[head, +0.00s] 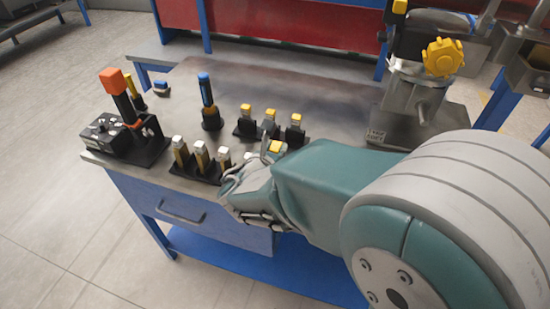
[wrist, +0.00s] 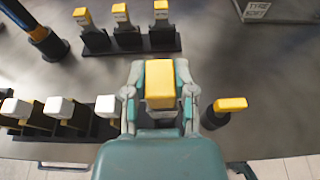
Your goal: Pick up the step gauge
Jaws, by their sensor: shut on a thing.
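The step gauge, as I take it, is the yellow-topped block (wrist: 160,84) in the middle of the wrist view. My gripper (wrist: 160,100) is shut on it, with one finger on each side. In the head view, a yellow top (head: 276,146) shows at the end of my gripper (head: 265,160). My gripper and arm hide the lower part of the block there. I cannot tell whether it still touches the table or a stand.
White-topped pieces (head: 200,147) stand in a black rack just left of my gripper. Yellow-topped pieces (head: 270,116) stand in a rack behind. Another yellow-topped piece (wrist: 231,104) stands close on the right. A blue-topped tool (head: 206,92) and an orange-topped device (head: 112,82) stand further left.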

